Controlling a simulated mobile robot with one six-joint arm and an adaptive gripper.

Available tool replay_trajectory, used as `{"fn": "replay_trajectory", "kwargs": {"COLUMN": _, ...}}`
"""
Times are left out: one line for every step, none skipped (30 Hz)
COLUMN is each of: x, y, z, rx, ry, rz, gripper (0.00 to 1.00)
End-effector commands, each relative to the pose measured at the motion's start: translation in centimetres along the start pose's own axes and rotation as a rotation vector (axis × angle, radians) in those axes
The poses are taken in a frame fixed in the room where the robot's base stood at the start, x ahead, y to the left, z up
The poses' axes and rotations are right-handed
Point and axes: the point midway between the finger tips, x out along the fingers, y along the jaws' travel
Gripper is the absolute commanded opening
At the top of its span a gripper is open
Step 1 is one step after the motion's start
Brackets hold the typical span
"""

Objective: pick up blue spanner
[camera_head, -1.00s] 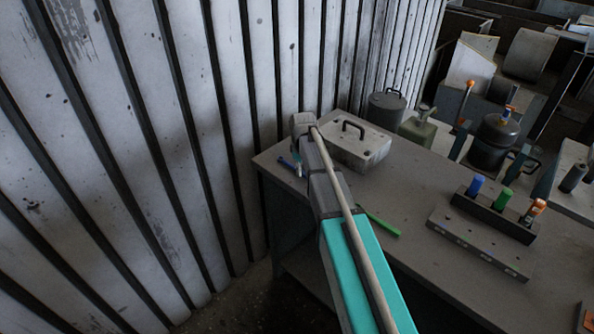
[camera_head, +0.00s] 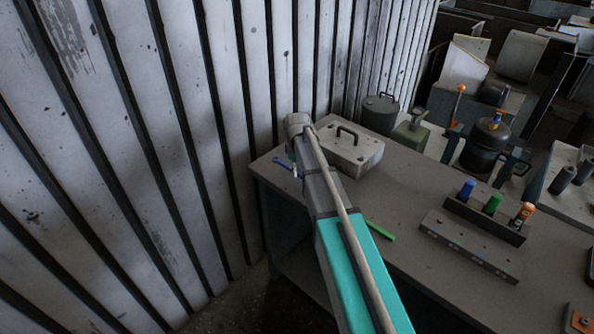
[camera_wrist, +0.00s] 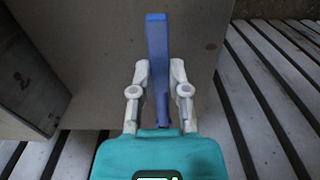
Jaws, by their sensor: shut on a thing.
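The blue spanner (camera_head: 282,163) shows near the far left corner of the grey workbench (camera_head: 345,205), partly hidden behind my arm. In the wrist view the spanner (camera_wrist: 156,38) runs lengthwise between the two pale fingers of my gripper (camera_wrist: 160,70). The fingers are shut on it, and one end extends beyond the fingertips over the bench top. Its other end reaches back toward the teal gripper body. I cannot tell whether the spanner still touches the bench. In the head view my gripper is mostly hidden by my own arm.
A grey metal box with a handle (camera_head: 344,150) stands just right of my arm's end. A green bar (camera_head: 380,230) lies beside my arm. A rack (camera_head: 483,219) with coloured-handled items stands to the right. A slatted wall (camera_head: 205,150) rises close on the left.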

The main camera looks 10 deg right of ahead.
Motion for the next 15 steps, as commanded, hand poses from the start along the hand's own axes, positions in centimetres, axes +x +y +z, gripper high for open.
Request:
{"fn": "replay_trajectory", "kwargs": {"x": -1.1, "y": -0.2, "z": 0.2, "rx": 0.000, "ry": 0.000, "rz": 0.000, "gripper": 0.00}}
{"fn": "replay_trajectory", "kwargs": {"x": -1.4, "y": -0.4, "z": 0.6, "rx": 0.000, "ry": 0.000, "rz": 0.000, "gripper": 0.00}}
{"fn": "replay_trajectory", "kwargs": {"x": -1.9, "y": -0.7, "z": 0.9, "rx": 0.000, "ry": 0.000, "rz": 0.000, "gripper": 0.00}}
{"fn": "replay_trajectory", "kwargs": {"x": -2.3, "y": -0.8, "z": 1.2, "rx": 0.000, "ry": 0.000, "rz": 0.000, "gripper": 0.00}}
{"fn": "replay_trajectory", "kwargs": {"x": -2.6, "y": -1.0, "z": 1.4, "rx": 0.000, "ry": 0.000, "rz": 0.000, "gripper": 0.00}}
{"fn": "replay_trajectory", "kwargs": {"x": -3.1, "y": -1.2, "z": 1.7, "rx": 0.000, "ry": 0.000, "rz": 0.000, "gripper": 0.00}}
{"fn": "replay_trajectory", "kwargs": {"x": -3.5, "y": -1.4, "z": 2.0, "rx": 0.000, "ry": 0.000, "rz": 0.000, "gripper": 0.00}}
{"fn": "replay_trajectory", "kwargs": {"x": -3.8, "y": -1.6, "z": 2.2, "rx": 0.000, "ry": 0.000, "rz": 0.000, "gripper": 0.00}}
{"fn": "replay_trajectory", "kwargs": {"x": -4.3, "y": -1.8, "z": 2.5, "rx": 0.000, "ry": 0.000, "rz": 0.000, "gripper": 0.00}}
{"fn": "replay_trajectory", "kwargs": {"x": -4.7, "y": -2.0, "z": 2.8, "rx": 0.000, "ry": 0.000, "rz": 0.000, "gripper": 0.00}}
{"fn": "replay_trajectory", "kwargs": {"x": -5.0, "y": -2.2, "z": 3.0, "rx": 0.000, "ry": 0.000, "rz": 0.000, "gripper": 0.00}}
{"fn": "replay_trajectory", "kwargs": {"x": -5.5, "y": -2.4, "z": 3.3, "rx": 0.000, "ry": 0.000, "rz": 0.000, "gripper": 0.00}}
{"fn": "replay_trajectory", "kwargs": {"x": -5.8, "y": -2.6, "z": 3.6, "rx": 0.000, "ry": 0.000, "rz": 0.000, "gripper": 0.00}}
{"fn": "replay_trajectory", "kwargs": {"x": -6.2, "y": -2.7, "z": 3.8, "rx": 0.000, "ry": 0.000, "rz": 0.000, "gripper": 0.00}}
{"fn": "replay_trajectory", "kwargs": {"x": -6.7, "y": -3.0, "z": 4.1, "rx": 0.000, "ry": 0.000, "rz": 0.000, "gripper": 0.00}}
